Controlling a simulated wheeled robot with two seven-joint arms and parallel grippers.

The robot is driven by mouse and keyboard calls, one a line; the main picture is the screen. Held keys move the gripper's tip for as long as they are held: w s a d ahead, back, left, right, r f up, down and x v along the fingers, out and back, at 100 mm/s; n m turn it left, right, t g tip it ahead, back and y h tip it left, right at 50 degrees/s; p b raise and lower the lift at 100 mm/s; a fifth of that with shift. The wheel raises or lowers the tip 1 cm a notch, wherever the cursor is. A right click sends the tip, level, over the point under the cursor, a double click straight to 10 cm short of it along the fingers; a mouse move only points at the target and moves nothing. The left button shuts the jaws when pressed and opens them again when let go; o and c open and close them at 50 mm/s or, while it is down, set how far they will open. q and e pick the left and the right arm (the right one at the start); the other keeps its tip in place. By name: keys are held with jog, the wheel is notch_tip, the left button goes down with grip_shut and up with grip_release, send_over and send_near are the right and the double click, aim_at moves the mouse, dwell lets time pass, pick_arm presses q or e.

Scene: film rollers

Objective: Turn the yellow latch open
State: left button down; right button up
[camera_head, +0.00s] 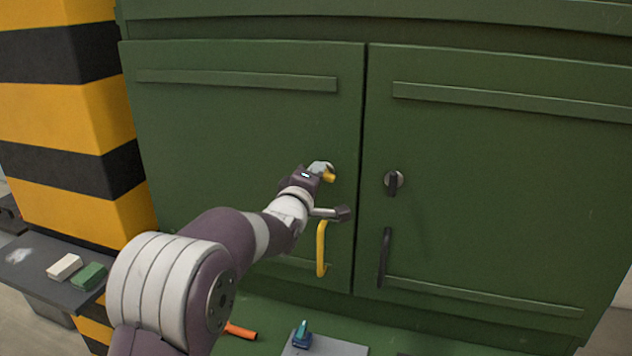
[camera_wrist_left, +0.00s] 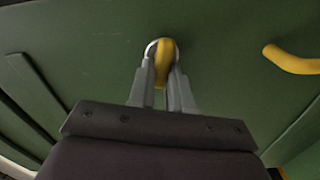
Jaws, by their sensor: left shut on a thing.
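The yellow latch (camera_head: 329,177) is on the left green door (camera_head: 230,130), near its right edge. It also shows in the left wrist view (camera_wrist_left: 165,58), in front of a round silver base. My left gripper (camera_head: 322,170) is at the latch, and in the left wrist view its two fingers (camera_wrist_left: 163,82) are shut on it, one on each side. In the head view the gripper hides part of the latch. My right gripper is not in view.
A yellow handle (camera_head: 321,248) is below the latch. The right door has a black latch (camera_head: 392,182) and black handle (camera_head: 384,257). A striped pillar (camera_head: 60,110) stands left. An orange-handled tool (camera_head: 240,331) and a teal object (camera_head: 302,335) lie below.

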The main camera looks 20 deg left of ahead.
pick_arm(q)
jog(key=shift+n, duration=0.6)
jog(key=c, duration=1.1)
grip_release()
jog(key=shift+a, duration=0.15)
jog(key=shift+s+f+b, duration=0.1)
jog(key=shift+b, duration=0.2)
jog(key=s+b, duration=0.2)
jog(key=s, duration=0.4)
jog(key=s+b, duration=0.2)
jog(key=s, duration=0.4)
jog(key=shift+s+a, duration=0.2)
jog(key=shift+s, duration=0.05)
